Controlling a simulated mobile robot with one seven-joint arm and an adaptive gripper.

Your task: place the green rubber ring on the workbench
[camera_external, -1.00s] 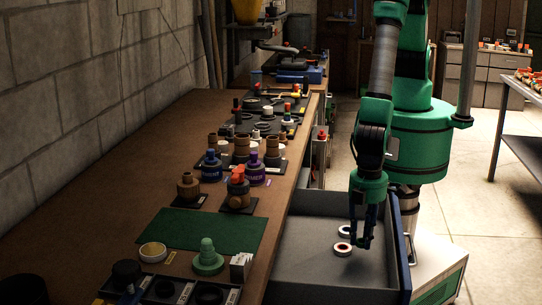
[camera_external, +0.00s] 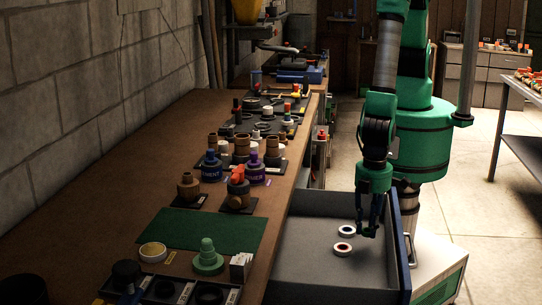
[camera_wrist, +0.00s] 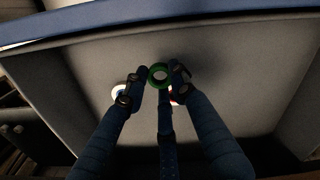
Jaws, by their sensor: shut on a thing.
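The green rubber ring (camera_wrist: 151,78) shows in the wrist view between my fingertips, its near rim facing the camera. My gripper (camera_external: 369,233) is shut on it, over the open grey drawer (camera_external: 300,262). It also shows in the wrist view (camera_wrist: 158,78). The ring cannot be made out in the external view. The workbench (camera_external: 105,205) is the long brown top left of the drawer, with a bare stretch along the wall.
Two white-rimmed rings (camera_external: 346,230) (camera_external: 342,249) lie on the drawer floor near my gripper. A green mat (camera_external: 205,230), a green stacked cone (camera_external: 208,262), bottles (camera_external: 211,168) and trays crowd the bench's right side. The drawer's front panel (camera_external: 402,240) stands right of my gripper.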

